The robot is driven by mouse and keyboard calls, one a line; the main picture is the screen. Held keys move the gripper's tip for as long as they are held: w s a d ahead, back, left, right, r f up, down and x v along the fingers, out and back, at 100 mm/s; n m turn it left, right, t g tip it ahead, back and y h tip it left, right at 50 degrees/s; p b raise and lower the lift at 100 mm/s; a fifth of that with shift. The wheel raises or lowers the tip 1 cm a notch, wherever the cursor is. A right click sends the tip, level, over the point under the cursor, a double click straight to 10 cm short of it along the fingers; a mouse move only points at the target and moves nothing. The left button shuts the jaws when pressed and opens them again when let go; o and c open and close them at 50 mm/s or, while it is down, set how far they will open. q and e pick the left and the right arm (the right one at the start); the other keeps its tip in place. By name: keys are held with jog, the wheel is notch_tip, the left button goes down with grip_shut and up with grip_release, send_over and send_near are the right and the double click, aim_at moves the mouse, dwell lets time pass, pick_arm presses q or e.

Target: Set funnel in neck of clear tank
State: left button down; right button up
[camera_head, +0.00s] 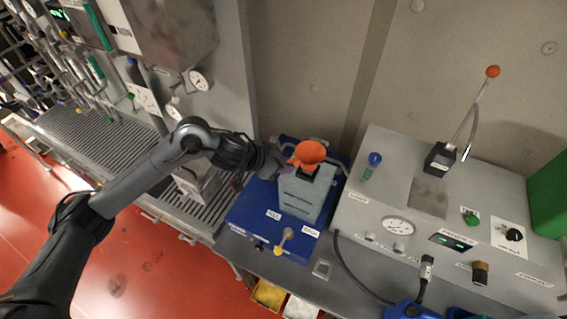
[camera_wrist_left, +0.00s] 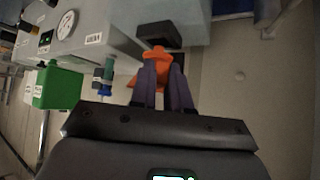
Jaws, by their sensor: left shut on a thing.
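The orange funnel (camera_head: 311,152) is above the clear tank (camera_head: 303,196), a translucent grey-blue box on a blue base. The tank's black neck (camera_head: 308,170) shows just under the funnel; I cannot tell if the stem is inside it. My left gripper (camera_head: 281,160) reaches in from the left and is shut on the funnel's side. In the left wrist view, the fingers (camera_wrist_left: 165,75) close on the orange funnel (camera_wrist_left: 156,58), with a black block (camera_wrist_left: 160,36) close to the funnel's end. My right gripper is not in view.
To the right is a grey console (camera_head: 367,214) with a gauge, knobs and an orange-tipped lever (camera_head: 492,72). A ribbed grey bench (camera_head: 95,140) lies at left.

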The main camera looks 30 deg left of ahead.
pick_arm(q)
jog(key=shift+f+b, duration=0.5)
jog(key=shift+f, duration=0.55)
jog(key=c, duration=1)
grip_release()
